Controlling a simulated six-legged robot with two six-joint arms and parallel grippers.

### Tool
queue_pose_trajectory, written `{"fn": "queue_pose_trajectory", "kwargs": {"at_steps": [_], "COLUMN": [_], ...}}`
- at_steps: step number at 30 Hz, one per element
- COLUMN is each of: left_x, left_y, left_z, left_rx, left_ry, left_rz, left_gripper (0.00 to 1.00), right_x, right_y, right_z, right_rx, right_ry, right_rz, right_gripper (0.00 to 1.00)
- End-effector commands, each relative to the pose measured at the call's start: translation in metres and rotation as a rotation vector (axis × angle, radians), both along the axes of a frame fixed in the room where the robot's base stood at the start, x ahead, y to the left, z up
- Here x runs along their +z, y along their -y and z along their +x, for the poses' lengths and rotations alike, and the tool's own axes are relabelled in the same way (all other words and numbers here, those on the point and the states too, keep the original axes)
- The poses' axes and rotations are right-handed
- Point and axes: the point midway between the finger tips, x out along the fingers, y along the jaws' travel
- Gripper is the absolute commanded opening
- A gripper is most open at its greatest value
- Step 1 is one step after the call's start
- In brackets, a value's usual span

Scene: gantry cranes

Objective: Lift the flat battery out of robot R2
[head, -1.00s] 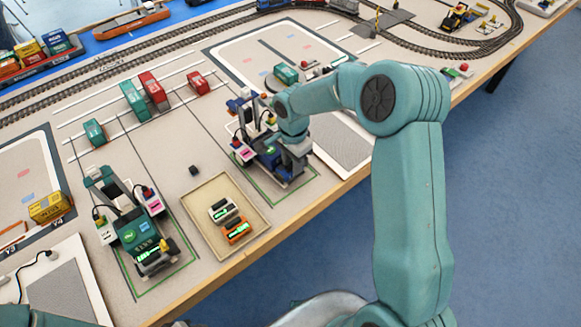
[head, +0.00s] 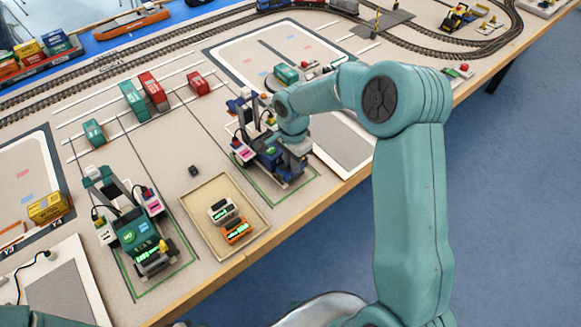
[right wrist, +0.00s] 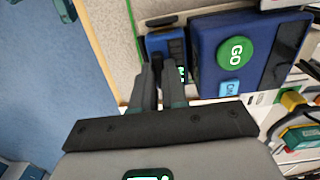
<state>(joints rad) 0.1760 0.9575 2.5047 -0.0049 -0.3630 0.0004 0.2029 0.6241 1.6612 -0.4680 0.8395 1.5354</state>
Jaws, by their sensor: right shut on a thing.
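The blue robot (head: 268,158) stands in a green-outlined bay under my right gripper (head: 293,150). I take it as R2, though I cannot read its label. In the right wrist view its blue body (right wrist: 210,75) bears a round green GO button (right wrist: 236,53). Beside the body is a blue and black battery block (right wrist: 166,42), with a small lit green display partly behind a finger. My right gripper (right wrist: 159,75) is shut on this battery; the fingers hide part of it. I cannot tell whether it is clear of its seat. My left gripper is out of view.
A tan tray (head: 190,205) holds a white battery (head: 221,210) and an orange battery (head: 236,230). A teal robot (head: 138,235) stands in the left bay. A small dark block (head: 194,170) lies behind the tray. The table's wooden front edge (head: 262,247) is near.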

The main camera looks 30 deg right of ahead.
Motion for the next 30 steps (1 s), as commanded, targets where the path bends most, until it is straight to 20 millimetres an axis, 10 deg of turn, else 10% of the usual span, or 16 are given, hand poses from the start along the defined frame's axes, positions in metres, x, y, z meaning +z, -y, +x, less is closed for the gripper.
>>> {"fn": "queue_pose_trajectory", "kwargs": {"at_steps": [30], "left_x": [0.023], "left_y": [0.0], "left_z": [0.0], "left_rx": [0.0], "left_ry": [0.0], "left_rz": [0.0], "left_gripper": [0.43], "right_x": [0.042], "right_y": [0.0], "right_z": [0.0], "right_rx": [0.0], "right_ry": [0.001], "right_rz": [0.0], "right_gripper": [0.0]}}
